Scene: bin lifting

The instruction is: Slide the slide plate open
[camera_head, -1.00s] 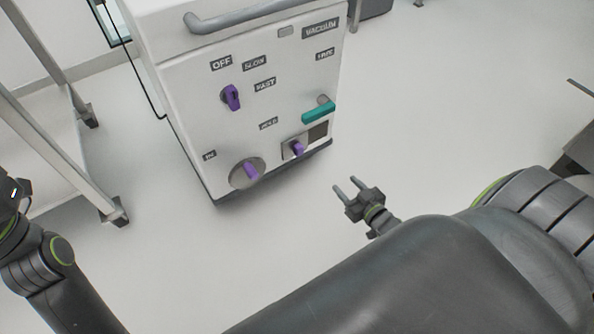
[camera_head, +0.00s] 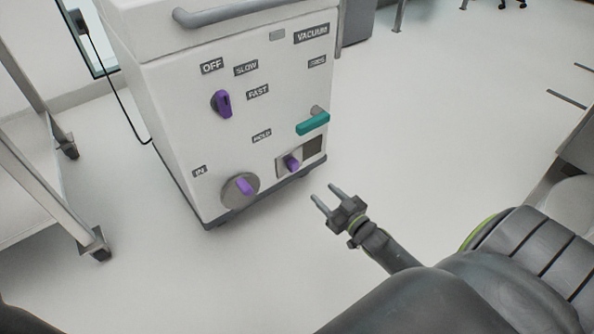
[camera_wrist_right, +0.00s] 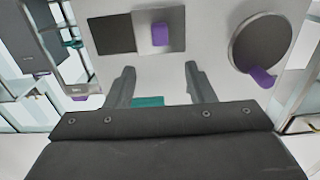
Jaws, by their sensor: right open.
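The slide plate (camera_head: 282,168) is a small grey plate with a purple knob (camera_head: 291,162), low on the front of the white machine. A dark square (camera_head: 313,145) shows beside it on the right. In the right wrist view, where the panel appears upside down, the slide plate (camera_wrist_right: 177,18) and its purple knob (camera_wrist_right: 159,34) are just beyond my fingers. My right gripper (camera_head: 325,193) is open and empty, in front of and to the right of the knob in the head view, apart from it. Its fingers also show in the wrist view (camera_wrist_right: 158,70). My left gripper is out of view.
The white machine (camera_head: 160,105) carries a round dial (camera_head: 240,190) with a purple handle, a purple switch (camera_head: 222,103) and a teal handle (camera_head: 313,123) above the plate. A rack (camera_head: 45,185) stands at left. The floor right of the machine is clear.

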